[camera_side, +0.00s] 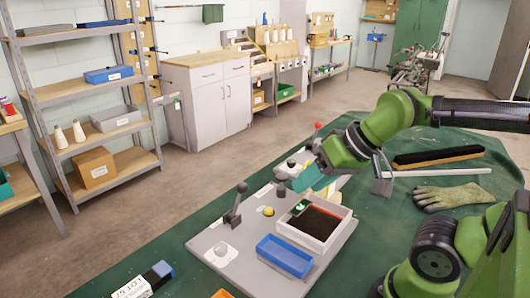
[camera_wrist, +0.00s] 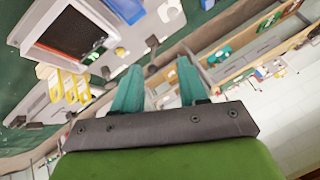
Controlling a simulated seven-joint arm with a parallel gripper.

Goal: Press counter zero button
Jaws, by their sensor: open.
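A light grey control panel (camera_side: 212,240) lies on the green-covered table. I cannot read any label, so I cannot tell which control is the counter zero button. My gripper (camera_side: 300,186) has teal fingers and hangs above the panel's far part, up and right of the yellow button in the picture. In the wrist view my gripper (camera_wrist: 158,68) is open, with nothing between its fingers.
A white-rimmed box (camera_side: 345,212) with a dark filling and a blue tray (camera_side: 285,255) stand on the panel. A black lever (camera_side: 236,203) and a red-knobbed lever (camera_side: 317,127) rise from it. A glove (camera_side: 452,197) and a brush (camera_side: 438,156) lie to the right.

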